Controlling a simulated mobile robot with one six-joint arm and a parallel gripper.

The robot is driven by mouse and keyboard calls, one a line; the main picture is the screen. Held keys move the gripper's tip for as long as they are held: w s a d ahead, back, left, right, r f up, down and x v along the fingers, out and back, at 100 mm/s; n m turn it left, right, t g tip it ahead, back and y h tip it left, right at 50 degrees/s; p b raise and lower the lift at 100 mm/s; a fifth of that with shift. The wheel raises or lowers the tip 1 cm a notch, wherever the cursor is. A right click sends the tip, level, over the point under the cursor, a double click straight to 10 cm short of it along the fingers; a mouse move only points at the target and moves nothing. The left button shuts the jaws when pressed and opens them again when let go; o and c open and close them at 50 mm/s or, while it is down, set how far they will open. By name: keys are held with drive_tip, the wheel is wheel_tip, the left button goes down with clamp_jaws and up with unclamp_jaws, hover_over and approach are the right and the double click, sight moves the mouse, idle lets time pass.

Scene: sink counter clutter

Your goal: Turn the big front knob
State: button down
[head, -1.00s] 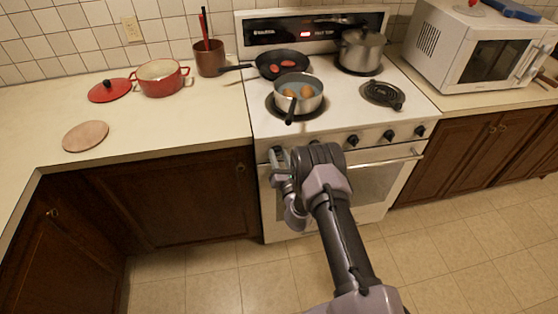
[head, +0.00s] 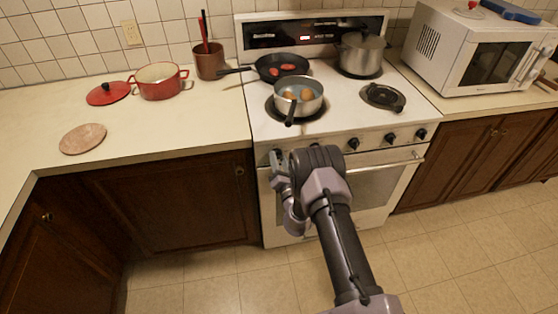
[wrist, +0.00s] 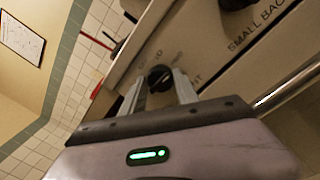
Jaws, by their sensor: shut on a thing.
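The white stove (head: 262,180) has a row of black knobs along its front panel. My gripper (head: 277,157) is at the left end of this panel, and it hides the knob there in the head view. In the wrist view my gripper (wrist: 160,88) has its two fingers on either side of a black knob (wrist: 158,77), shut on it. Printed lettering around this knob is partly covered and cannot be fully read. Another black knob (wrist: 236,4) shows at the top edge, with "SMALL BAC" printed near it.
A saucepan with brown food (head: 297,100) stands on the front left burner, its handle pointing toward the front edge above my gripper. A black pan (head: 268,66) and a lidded pot (head: 362,54) stand behind. The oven handle (head: 390,164) runs below the knobs.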

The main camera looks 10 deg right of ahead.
drive_tip(key=c, duration=0.9)
unclamp_jaws()
drive_tip(key=shift+s, duration=0.1)
drive_tip(key=s+p, duration=0.1)
drive_tip(key=s, duration=0.4)
drive_tip(key=s+p, duration=0.2)
drive_tip(key=s, duration=0.4)
drive_tip(key=s+d+f+p, duration=0.1)
drive_tip(key=s, duration=0.5)
drive_tip(key=shift+s+p, duration=0.1)
drive_tip(key=shift+p, duration=0.25)
drive_tip(key=shift+f, duration=0.1)
